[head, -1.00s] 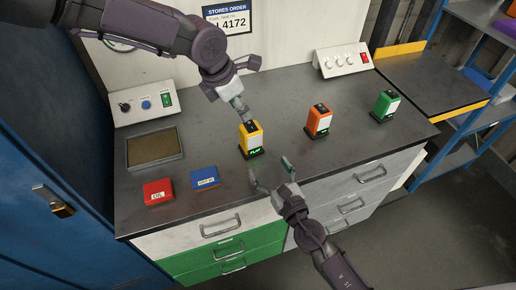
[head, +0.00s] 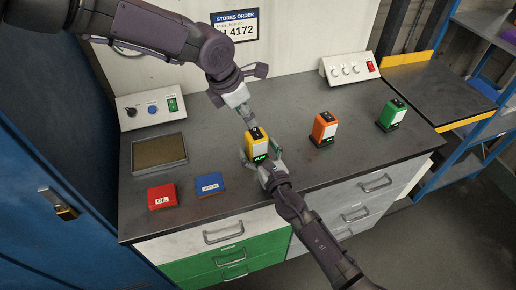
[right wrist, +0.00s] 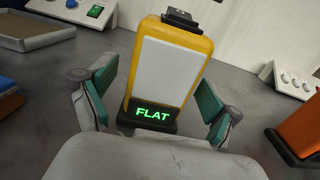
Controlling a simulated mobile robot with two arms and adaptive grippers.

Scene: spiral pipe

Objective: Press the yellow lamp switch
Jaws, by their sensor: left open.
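The yellow lamp (head: 258,146) stands upright on the grey bench. It has a white front panel, a black switch (head: 255,132) on top and a green FLAT display at its base. In the right wrist view the lamp (right wrist: 170,70) fills the middle, with its black switch (right wrist: 180,16) at the top edge. My left gripper (head: 250,122) is open, its tips pointing down just above the switch; I cannot tell if they touch it. My right gripper (right wrist: 155,105) is open, with one finger on each side of the lamp's lower part and gaps showing.
An orange lamp (head: 323,129) and a green lamp (head: 391,114) stand to the right. A red box (head: 162,196), a blue box (head: 209,184) and a shallow tray (head: 184,165) lie to the left. Control boxes (head: 147,108) (head: 350,67) stand at the back.

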